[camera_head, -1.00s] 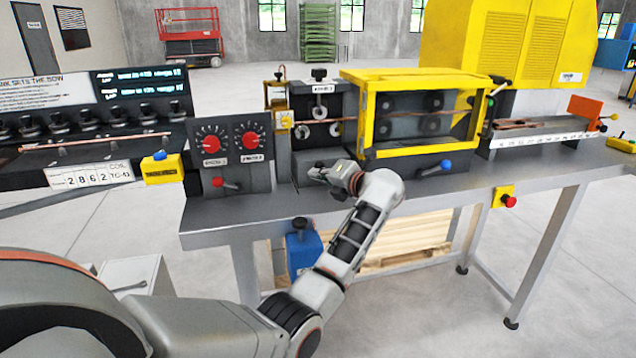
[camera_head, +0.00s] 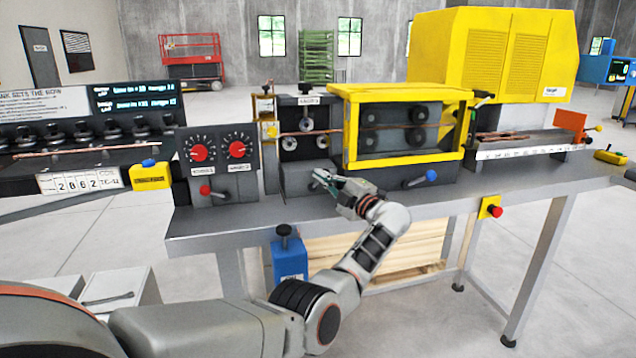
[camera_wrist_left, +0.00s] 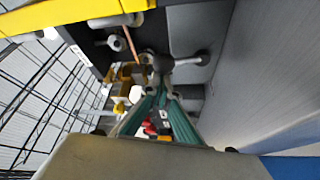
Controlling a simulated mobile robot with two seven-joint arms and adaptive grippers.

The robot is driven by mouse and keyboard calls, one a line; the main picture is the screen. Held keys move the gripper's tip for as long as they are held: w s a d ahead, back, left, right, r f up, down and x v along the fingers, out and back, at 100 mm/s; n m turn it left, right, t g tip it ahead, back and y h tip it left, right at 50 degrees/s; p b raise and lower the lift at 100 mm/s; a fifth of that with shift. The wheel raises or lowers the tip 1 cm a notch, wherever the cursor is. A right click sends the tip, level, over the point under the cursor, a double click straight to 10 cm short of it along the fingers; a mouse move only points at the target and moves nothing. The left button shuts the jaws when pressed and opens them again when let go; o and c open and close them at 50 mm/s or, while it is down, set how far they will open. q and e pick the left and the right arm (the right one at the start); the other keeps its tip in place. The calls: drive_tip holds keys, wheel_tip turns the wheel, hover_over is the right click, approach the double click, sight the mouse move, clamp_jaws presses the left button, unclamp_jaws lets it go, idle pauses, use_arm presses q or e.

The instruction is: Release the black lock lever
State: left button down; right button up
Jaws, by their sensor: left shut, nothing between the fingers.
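A lever with a black ball knob (camera_wrist_left: 163,63) and a grey arm shows in the left wrist view, in front of my fingertips. It appears to be the black lock lever, on the front of the dark block (camera_head: 298,180) below the rollers. My left gripper (camera_wrist_left: 161,90) is shut and empty, its greenish fingers converging close to the knob. I cannot tell whether they touch it. In the head view my left gripper (camera_head: 321,177) is at the block's front face and mostly hides the lever. My right gripper is not in view.
A yellow guard frame (camera_head: 400,163) with a blue-knobbed lever (camera_head: 431,175) stands to the right. A dial panel (camera_head: 219,149) with a red-knobbed lever (camera_head: 205,190) stands to the left. The bench front edge (camera_head: 240,236) is clear. A blue box (camera_head: 290,260) is below it.

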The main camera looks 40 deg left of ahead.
use_arm(q)
drive_tip(key=shift+w+d+f+m+t+y+b, duration=0.3)
drive_tip(key=shift+w+m, duration=0.05)
drive_tip(key=shift+m, duration=0.45)
drive_tip(key=shift+w+d+m+t+b, duration=0.3)
drive_tip(key=shift+w+m+t+b, duration=0.1)
drive_tip(key=shift+m, duration=0.6)
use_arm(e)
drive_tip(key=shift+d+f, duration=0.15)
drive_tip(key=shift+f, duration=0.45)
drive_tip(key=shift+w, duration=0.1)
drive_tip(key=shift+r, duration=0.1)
